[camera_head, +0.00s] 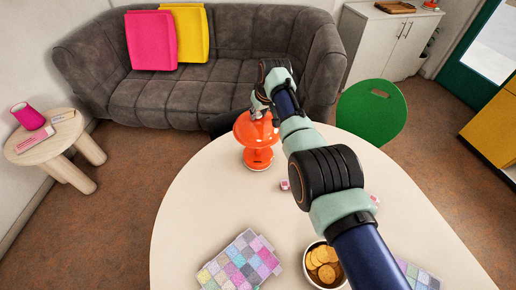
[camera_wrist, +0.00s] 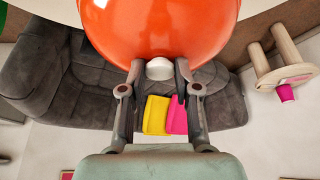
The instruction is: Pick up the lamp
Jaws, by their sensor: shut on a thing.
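The orange mushroom-shaped lamp (camera_head: 258,143) is upright at the far edge of the round cream table. I cannot tell for sure whether its base touches the tabletop. In the wrist view its glossy orange dome (camera_wrist: 155,28) fills the top middle, with a pale knob (camera_wrist: 159,69) at its rim. My gripper (camera_wrist: 160,78) is shut on the lamp at this knob, with one finger on each side. In the head view my gripper (camera_head: 257,113) is at the top of the lamp, and its fingers are partly hidden by my arm.
The table (camera_head: 200,190) holds bead boards (camera_head: 240,262), a bowl of cookies (camera_head: 323,265) and small pink-and-white pieces (camera_head: 284,185). A green chair (camera_head: 372,112) stands at the far right edge. A grey sofa (camera_head: 150,95) is behind, and a wooden side table (camera_head: 50,145) stands left.

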